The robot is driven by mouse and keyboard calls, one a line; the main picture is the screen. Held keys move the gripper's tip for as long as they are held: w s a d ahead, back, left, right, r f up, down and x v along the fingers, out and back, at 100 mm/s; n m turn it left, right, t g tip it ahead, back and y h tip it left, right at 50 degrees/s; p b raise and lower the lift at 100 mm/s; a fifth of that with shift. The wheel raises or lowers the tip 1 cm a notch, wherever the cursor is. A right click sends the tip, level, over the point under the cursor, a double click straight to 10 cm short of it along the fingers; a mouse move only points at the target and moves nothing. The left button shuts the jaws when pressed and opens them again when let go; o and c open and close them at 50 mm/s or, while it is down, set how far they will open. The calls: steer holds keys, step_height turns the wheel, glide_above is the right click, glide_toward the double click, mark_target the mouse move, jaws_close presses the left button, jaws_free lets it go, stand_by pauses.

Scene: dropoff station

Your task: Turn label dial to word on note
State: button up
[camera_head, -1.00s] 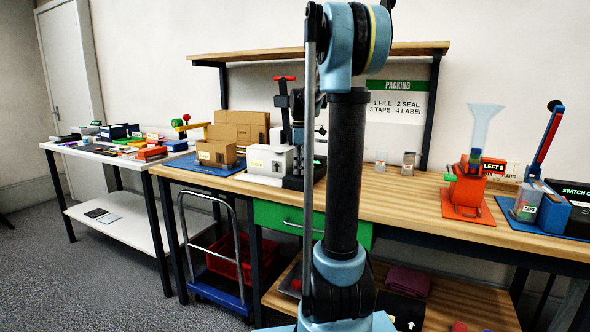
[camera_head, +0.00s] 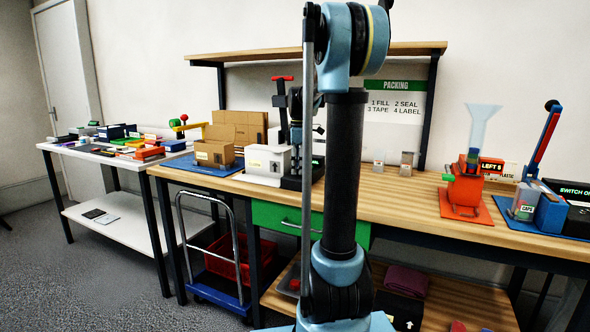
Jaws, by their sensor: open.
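I cannot make out the label dial or a note with a readable word. A white machine (camera_head: 267,160) with small pale yellow labels stands on the wooden bench, left of my arm. Beside it is a dark machine (camera_head: 299,178) with a tall column, partly hidden by my arm. My blue and black arm stands upright in the middle of the view and covers part of the bench. I cannot pick out my gripper; small dark parts beside the arm are too unclear to name.
The wooden bench (camera_head: 411,190) holds cardboard boxes (camera_head: 214,152) at left, an orange funnel machine (camera_head: 466,190) and a blue lever machine (camera_head: 549,212) at right. A packing sign (camera_head: 396,86) hangs behind. A white table (camera_head: 105,207) stands left. A blue cart (camera_head: 219,294) is below.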

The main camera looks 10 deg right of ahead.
step_height(320, 180, up, 12)
steer(key=shift+f, duration=0.2)
stand_by(0.4)
step_height(320, 180, up, 5)
steer(key=n, duration=0.2)
step_height(320, 180, down, 17)
steer(key=shift+s, duration=0.1)
stand_by(0.5)
steer(key=c, duration=1.1)
